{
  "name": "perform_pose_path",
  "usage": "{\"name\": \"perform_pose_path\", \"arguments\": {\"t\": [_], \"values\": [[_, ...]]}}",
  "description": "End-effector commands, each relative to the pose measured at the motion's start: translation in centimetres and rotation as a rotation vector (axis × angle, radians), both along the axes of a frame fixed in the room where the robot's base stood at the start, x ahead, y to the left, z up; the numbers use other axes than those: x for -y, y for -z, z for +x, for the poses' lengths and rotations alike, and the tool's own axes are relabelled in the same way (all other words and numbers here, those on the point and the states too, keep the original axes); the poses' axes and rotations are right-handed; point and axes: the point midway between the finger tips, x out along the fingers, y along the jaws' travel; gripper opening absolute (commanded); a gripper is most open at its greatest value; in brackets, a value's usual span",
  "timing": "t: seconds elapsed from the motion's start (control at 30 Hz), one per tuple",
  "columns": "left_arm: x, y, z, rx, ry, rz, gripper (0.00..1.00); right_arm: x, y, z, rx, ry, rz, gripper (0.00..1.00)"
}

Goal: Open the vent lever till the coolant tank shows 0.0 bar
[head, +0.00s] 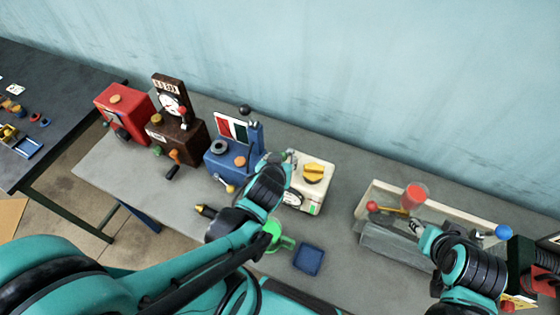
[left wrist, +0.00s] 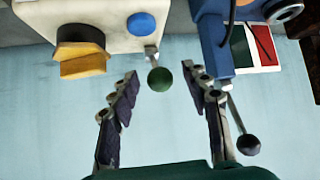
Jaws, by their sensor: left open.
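A white tank box (head: 325,183) with a yellow knob (head: 313,173) stands at the middle of the bench; it also shows in the left wrist view (left wrist: 120,32). There a lever with a dark green ball (left wrist: 160,79) sticks out from this box. My left gripper (head: 287,158) is at the box's left side in the head view. In the left wrist view it is open, with the green ball between and just beyond its fingertips, no contact visible. I cannot read which tank is the coolant one, nor any pressure. My right gripper (head: 422,230) is by a pale tray; its jaws are unclear.
A blue box (head: 222,162) with a red and green panel stands close left; its dark-balled lever (left wrist: 249,145) is near my left finger. A brown gauge box (head: 185,140) and red box (head: 122,108) stand further left.

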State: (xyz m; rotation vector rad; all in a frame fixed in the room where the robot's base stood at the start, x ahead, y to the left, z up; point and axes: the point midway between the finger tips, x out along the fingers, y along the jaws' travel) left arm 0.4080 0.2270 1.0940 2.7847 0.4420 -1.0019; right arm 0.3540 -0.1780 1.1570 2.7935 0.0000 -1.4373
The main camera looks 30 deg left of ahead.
Motion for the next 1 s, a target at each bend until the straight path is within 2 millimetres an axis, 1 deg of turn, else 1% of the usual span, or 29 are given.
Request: {"name": "perform_pose_path", "arguments": {"t": [0.17,0.7,1.0], "values": [[0.2,-0.6,-0.7,0.0,0.002,0.001,0.47,0.0,0.0,0.0,0.0,0.0,0.0,0.4],[1.3,-3.4,-4.1,-0.001,0.002,0.001,0.47,0.0,0.0,0.0,0.0,0.0,0.0,0.4],[1.6,-4.5,-5.3,-0.001,0.001,-0.001,0.47,0.0,0.0,0.0,0.0,0.0,0.0,0.4]]}}
